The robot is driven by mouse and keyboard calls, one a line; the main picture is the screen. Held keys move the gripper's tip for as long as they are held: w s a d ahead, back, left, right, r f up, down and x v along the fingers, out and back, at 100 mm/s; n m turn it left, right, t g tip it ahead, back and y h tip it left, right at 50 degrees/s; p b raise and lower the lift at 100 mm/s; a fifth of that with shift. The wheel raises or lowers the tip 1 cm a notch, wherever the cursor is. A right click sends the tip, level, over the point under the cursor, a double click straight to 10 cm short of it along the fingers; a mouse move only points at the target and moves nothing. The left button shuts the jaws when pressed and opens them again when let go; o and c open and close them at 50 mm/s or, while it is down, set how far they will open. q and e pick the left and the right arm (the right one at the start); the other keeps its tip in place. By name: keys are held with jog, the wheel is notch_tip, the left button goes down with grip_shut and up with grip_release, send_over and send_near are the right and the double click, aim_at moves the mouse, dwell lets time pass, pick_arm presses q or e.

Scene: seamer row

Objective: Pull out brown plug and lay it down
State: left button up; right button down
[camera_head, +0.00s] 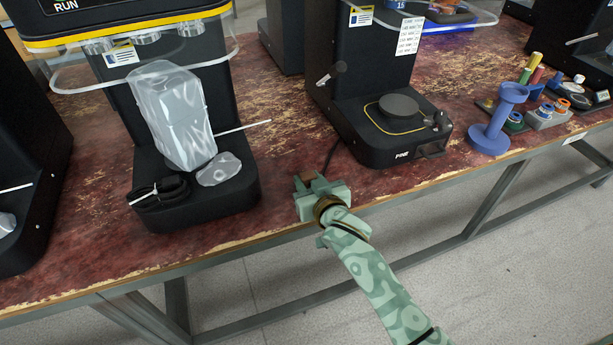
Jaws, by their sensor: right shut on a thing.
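My right gripper (318,188), mottled pale green, reaches in from the lower right to the front edge of the red table. It is shut on a small brown thing, seemingly the brown plug (307,177), of which only a little shows between the fingers. A thin dark cord (331,154) runs from the right machine's base down toward the gripper. I cannot tell whether the plug sits in a socket or is free, as the fingers hide it. My left gripper is not in view.
A black machine (204,200) with a clear wrapped block (172,115) stands left of the gripper. Another black machine (372,142) with a round plate stands behind right. A blue spool (497,118) and several small parts are farther right. Worn tabletop (285,150) between the machines is mostly bare.

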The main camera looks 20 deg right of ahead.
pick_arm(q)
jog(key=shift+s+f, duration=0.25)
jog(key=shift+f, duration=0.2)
pick_arm(e)
jog(key=shift+f, duration=0.55)
jog(key=shift+r, duration=0.1)
jog(key=c, duration=0.9)
grip_release()
jog(key=shift+c, duration=0.2)
pick_arm(q)
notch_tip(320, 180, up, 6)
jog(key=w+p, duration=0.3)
jog(key=p, duration=0.3)
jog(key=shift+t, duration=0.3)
pick_arm(e)
jog(key=v, duration=1.6)
jog(key=shift+s, duration=0.2)
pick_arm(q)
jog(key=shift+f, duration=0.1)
